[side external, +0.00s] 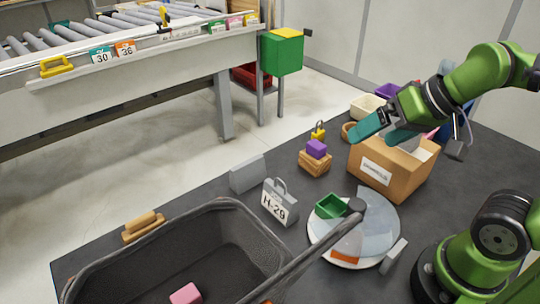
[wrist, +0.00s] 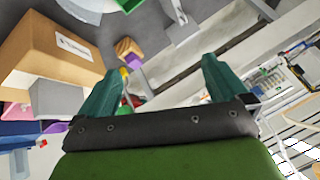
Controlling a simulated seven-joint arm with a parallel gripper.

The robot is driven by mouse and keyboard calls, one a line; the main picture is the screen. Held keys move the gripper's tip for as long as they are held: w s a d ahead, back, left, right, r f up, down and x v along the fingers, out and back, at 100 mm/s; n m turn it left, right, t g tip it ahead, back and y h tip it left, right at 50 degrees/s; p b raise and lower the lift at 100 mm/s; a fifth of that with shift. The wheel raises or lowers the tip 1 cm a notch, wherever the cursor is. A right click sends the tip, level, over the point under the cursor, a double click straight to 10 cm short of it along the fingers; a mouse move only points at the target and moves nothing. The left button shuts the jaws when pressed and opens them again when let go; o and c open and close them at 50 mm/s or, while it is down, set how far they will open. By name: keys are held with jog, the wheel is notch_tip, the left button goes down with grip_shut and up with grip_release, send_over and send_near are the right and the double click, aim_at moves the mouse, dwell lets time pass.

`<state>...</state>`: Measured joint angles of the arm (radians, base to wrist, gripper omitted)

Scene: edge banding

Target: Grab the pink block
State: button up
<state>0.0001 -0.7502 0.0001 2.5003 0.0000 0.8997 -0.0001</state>
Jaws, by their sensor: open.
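The pink block (side external: 185,294) lies in the dark basket (side external: 225,208) at the lower left of the side view, partly cut off by the bottom edge. The basket's rim and walls stand around it. My gripper (side external: 372,141) is up at the right, by the open cardboard box, far from the pink block. Its teal fingers are apart with nothing between them, as the wrist view (wrist: 162,68) also shows. I do not make out the pink block in the wrist view.
The cardboard box (side external: 378,172) stands below my gripper. A round plate with a green tray (side external: 331,206), a grey H-29 weight (side external: 279,204), and a purple block (side external: 316,148) on wooden blocks (side external: 315,164) stand between box and basket. A dark bar crosses the basket's right side.

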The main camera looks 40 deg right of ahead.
jog(key=shift+c, duration=0.2)
jog(key=shift+c, duration=1.4)
